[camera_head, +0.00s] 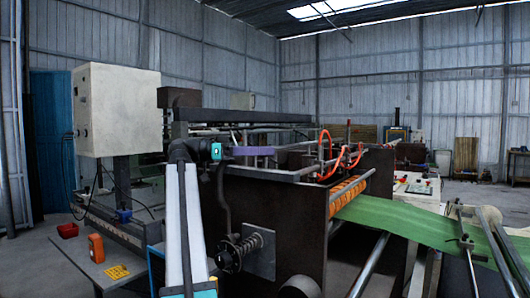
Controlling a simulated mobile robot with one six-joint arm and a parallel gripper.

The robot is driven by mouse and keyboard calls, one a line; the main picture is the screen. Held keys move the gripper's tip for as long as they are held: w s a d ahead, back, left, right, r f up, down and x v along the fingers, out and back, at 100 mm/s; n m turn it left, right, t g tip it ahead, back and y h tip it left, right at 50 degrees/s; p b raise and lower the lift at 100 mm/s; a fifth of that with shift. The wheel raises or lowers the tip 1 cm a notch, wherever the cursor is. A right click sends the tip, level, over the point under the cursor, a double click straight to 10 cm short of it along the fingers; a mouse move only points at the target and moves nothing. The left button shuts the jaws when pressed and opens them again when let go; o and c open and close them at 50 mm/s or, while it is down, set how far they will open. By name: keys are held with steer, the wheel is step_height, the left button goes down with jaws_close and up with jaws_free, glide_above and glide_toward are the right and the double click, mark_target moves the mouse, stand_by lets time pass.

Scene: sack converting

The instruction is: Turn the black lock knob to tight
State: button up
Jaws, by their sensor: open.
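A black round knob (228,256) sits low on the dark side of the machine, near the middle of the picture. It is on the end of a shaft with a coil spring (249,244), in front of a grey metal plate (262,256). Which way the knob is turned, and any marking on it, is too small to tell. My white arm rises just left of the knob, its teal-capped joint above the knob. I cannot make out my gripper's fingers in this view. Nothing is seen touching the knob.
A pale control box (116,110) stands above. Green sheet (400,220) runs over rollers at right. A dark cylinder end (300,287) lies below right of the knob.

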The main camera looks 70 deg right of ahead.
steer(key=v, duration=1.3)
steer(key=shift+b, duration=0.45)
